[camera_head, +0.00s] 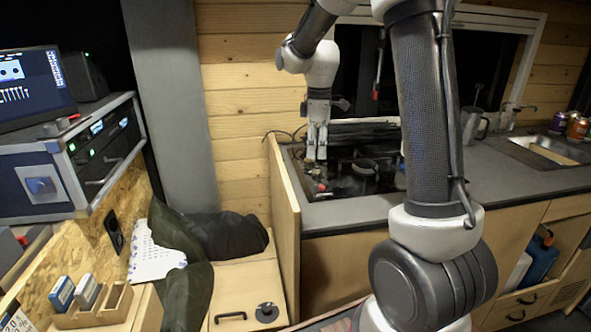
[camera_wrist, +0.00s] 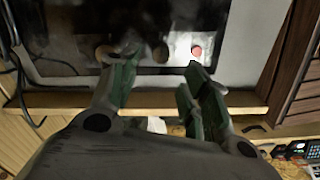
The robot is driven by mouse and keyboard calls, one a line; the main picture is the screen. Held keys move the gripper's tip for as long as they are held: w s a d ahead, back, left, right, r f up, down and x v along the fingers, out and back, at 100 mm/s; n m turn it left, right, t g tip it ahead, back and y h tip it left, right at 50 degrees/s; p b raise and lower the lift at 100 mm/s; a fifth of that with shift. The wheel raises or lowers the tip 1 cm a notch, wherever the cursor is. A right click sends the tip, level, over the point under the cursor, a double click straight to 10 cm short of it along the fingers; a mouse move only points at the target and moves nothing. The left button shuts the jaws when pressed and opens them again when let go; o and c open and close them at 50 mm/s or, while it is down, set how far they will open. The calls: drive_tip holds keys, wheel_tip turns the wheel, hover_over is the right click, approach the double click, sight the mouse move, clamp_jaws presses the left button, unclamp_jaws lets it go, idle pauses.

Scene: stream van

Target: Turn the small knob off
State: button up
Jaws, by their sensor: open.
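A dark glossy panel (camera_wrist: 75,35) fills the top of the wrist view. In the head view my gripper (camera_head: 316,158) points down over the dark recess, above a small red spot (camera_head: 321,187).
A wooden side panel (camera_head: 284,205) stands just left of the recess. The grey counter (camera_head: 345,212) runs right to a sink (camera_head: 550,150) and cans (camera_head: 577,128). A dark jacket (camera_head: 230,235) lies at lower left. Dark cables (camera_wrist: 18,60) hang at the wrist view's left.

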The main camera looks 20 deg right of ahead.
sight(316, 172)
drive_tip(key=shift+n, duration=0.3)
drive_tip(key=shift+a+f, duration=0.1)
drive_tip(key=shift+f, duration=0.05)
wheel_tip(316, 172, down, 8)
drive_tip(key=shift+s+r, duration=0.1)
drive_tip(key=shift+r, duration=0.1)
clamp_jaws()
